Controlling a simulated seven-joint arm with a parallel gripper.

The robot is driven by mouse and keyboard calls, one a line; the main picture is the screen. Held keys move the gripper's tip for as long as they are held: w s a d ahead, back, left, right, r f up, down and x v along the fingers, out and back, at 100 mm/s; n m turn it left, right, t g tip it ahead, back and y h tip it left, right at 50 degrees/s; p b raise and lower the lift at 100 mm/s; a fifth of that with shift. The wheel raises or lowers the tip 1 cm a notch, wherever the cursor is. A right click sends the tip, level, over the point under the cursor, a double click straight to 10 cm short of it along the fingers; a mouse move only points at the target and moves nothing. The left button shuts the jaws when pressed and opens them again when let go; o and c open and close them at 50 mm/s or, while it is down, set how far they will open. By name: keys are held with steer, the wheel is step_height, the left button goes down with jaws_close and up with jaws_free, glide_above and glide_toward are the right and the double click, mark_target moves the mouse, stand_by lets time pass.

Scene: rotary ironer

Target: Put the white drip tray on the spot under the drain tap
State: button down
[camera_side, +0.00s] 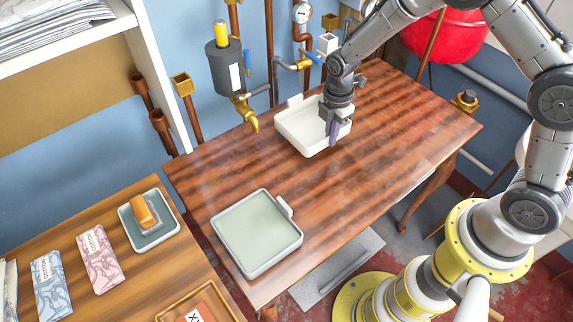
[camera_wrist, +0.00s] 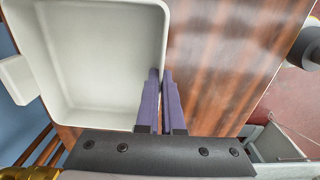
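The white drip tray (camera_side: 296,134) is a shallow rectangular tray with a tab, lying on the wooden table near its back edge. My gripper (camera_side: 333,138) is at the tray's right wall, pointing down. In the wrist view, the purple fingers (camera_wrist: 162,98) are close together with the wall of the white tray (camera_wrist: 105,70) between them. A brass tap (camera_side: 248,113) hangs below a dark grey cylinder, left of the tray. Another brass tap with a blue handle (camera_side: 302,63) is behind the tray. I see no marked spot under either tap.
A grey-green tray (camera_side: 256,234) with a tab lies at the table's front left. A side bench (camera_side: 100,217) holds packets and a small tray with an orange-handled brush (camera_side: 145,212). The table (camera_side: 210,168) is bare below the left tap.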

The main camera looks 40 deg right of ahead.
glide_above(291, 178)
steer(key=shift+d, duration=0.15)
steer(key=shift+a+f, duration=0.2)
steer(key=shift+f, duration=1.55)
steer(key=shift+f, duration=0.15)
steer(key=c, duration=1.1)
jaws_free()
steer(key=shift+o, duration=0.2)
step_height(291, 178, up, 12)
steer(key=shift+r, duration=0.2)
